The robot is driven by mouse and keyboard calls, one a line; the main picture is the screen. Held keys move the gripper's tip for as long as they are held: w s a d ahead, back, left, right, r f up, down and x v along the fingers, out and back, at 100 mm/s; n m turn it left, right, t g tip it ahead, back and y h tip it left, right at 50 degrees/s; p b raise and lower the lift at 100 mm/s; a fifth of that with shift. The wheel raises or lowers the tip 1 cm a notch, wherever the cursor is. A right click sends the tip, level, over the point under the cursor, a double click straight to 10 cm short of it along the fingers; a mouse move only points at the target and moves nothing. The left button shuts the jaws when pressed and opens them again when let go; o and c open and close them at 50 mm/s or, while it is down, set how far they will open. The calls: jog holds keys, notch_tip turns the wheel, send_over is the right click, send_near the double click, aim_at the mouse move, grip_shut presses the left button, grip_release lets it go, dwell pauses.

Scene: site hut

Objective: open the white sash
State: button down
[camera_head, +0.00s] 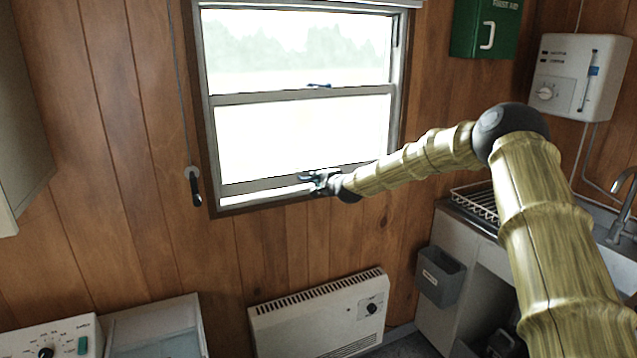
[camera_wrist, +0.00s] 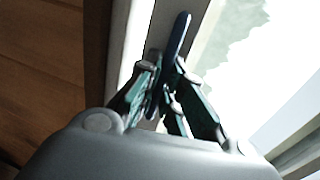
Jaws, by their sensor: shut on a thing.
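The white sash (camera_head: 250,186) is the lower pane of the window in the wall ahead, with its bottom rail low in the frame. A bright strip shows between this rail and the sill; I cannot tell whether it is a gap or part of the frame. My gripper (camera_head: 322,181) is at the bottom rail, right of its middle. In the wrist view, my gripper (camera_wrist: 166,82) is shut on a dark blue bar-like handle (camera_wrist: 180,34) beside the pale sash frame. Its fingers hide the handle's lower part.
A dark catch (camera_head: 319,85) sits on the middle rail. A cord with a dark pull (camera_head: 194,187) hangs left of the window. A heater (camera_head: 318,316) stands below. A green first-aid box (camera_head: 486,28), white wall unit (camera_head: 577,76) and dish rack (camera_head: 476,203) are at right.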

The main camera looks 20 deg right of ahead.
aim_at(313, 126)
notch_tip(313, 126, up, 18)
jog(key=shift+r+p, duration=0.15)
jog(key=shift+p, duration=0.85)
jog(key=c, duration=1.6)
grip_release()
jog(key=shift+o, duration=0.2)
jog(key=shift+s, duration=0.1)
jog(key=v, duration=1.1)
jog(key=shift+s, duration=0.4)
